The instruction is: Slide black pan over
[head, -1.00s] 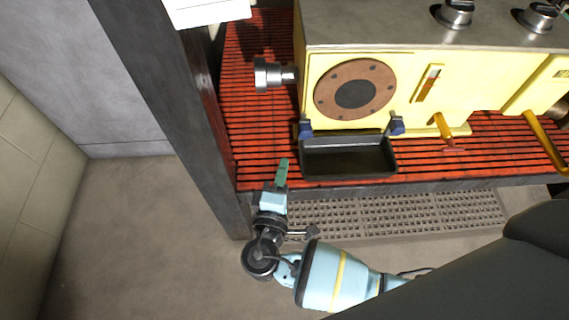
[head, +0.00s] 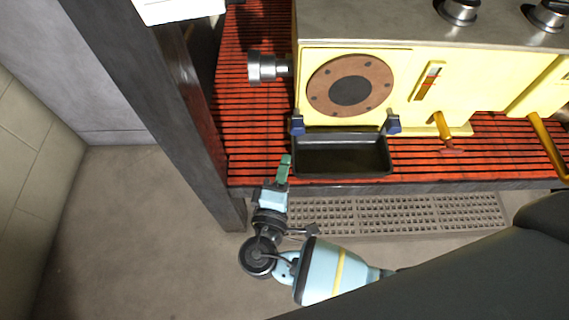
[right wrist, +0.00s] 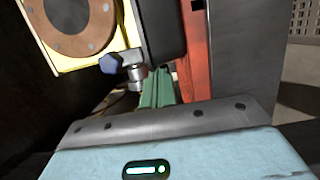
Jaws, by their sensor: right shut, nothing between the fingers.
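The black pan (head: 343,160) sits on the red slatted bench, below the front of the yellow motor housing (head: 405,90). Its dark side shows in the right wrist view (right wrist: 163,28). My right gripper (head: 285,162) is at the pan's left end, near the bench's front edge, with its green fingers together and nothing between them. In the right wrist view the fingers (right wrist: 157,80) point toward the pan's corner and a metal fitting with a blue knob (right wrist: 110,64). Whether they touch the pan I cannot tell. My left gripper is not in view.
The red slatted bench (head: 245,135) has free room left of the pan. A dark upright post (head: 150,90) stands at the bench's left end. A silver fitting (head: 262,68) juts left from the housing. Yellow pipes (head: 548,145) come down at the right.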

